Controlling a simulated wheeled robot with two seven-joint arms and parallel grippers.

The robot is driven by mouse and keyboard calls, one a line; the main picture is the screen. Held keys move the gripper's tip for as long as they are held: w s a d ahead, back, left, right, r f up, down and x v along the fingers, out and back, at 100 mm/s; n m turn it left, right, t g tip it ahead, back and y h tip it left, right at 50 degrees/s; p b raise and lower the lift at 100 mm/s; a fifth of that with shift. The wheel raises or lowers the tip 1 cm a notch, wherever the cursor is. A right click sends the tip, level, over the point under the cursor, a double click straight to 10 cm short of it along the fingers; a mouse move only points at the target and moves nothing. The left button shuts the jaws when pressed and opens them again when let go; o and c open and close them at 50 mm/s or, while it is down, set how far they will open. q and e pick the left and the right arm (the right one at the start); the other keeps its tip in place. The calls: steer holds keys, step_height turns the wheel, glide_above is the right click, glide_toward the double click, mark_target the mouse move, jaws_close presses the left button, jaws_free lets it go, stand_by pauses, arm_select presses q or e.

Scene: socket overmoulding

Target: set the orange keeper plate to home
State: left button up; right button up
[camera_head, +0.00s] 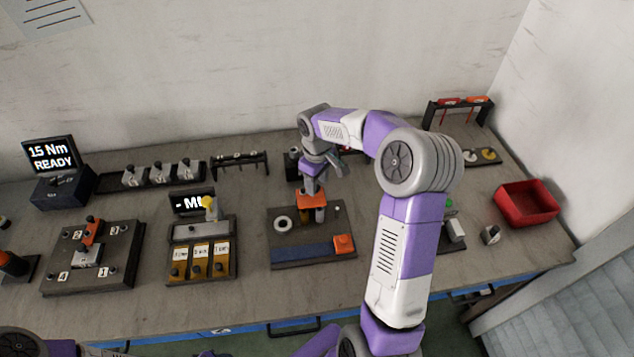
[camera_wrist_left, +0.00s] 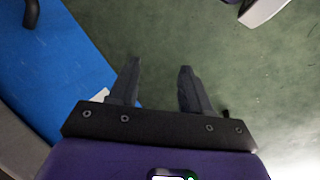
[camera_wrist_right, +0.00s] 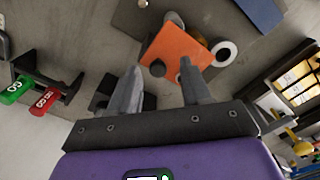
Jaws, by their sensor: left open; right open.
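An orange plate (camera_head: 312,199) stands raised over a dark board in the middle of the bench, below my right gripper. In the right wrist view the orange plate (camera_wrist_right: 180,45) shows from above, with a dark round knob (camera_wrist_right: 157,69) near its edge. My right gripper (camera_wrist_right: 160,66) is open, its fingers either side of the knob in the picture; I cannot tell how far down they reach. My left gripper (camera_wrist_left: 160,65) is open and empty, low over the green floor beside a blue surface. A separate orange block (camera_head: 344,243) sits at the board's front right.
The dark board (camera_head: 290,262) also holds a white ring (camera_head: 283,224). A fixture with numbered tags (camera_head: 112,272) and an orange part (camera_head: 92,232) stands left. A red bin (camera_head: 527,204) stands right. Bare bench lies along the front.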

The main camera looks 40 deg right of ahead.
step_height(320, 180, up, 7)
steer(key=shift+f+p, duration=0.2)
steer(key=shift+p, duration=0.45)
